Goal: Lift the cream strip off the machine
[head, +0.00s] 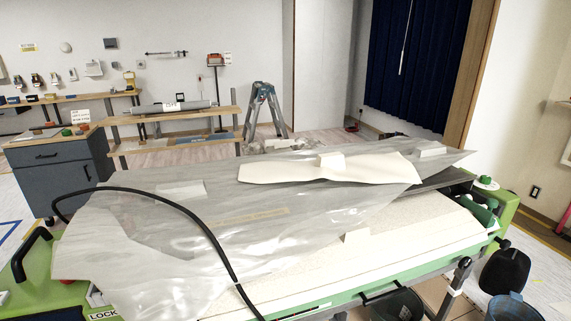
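The cream strip (375,168) lies on top of a clear plastic sheet (140,225) over the far side of the machine. It is long, uneven and slightly rumpled, with a small cream block (331,161) on its middle. The machine has a green frame (375,281) and a wide, speckled cream surface (400,232), partly covered by the sheet. My gripper is not in view.
A black hose (215,245) curves over the sheet at the left. Small cream blocks (357,236) sit on the machine. Buckets (400,305) stand below its right front. A blue cabinet (65,178) and a bench (180,118) stand behind; a stepladder (264,105) is farther back.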

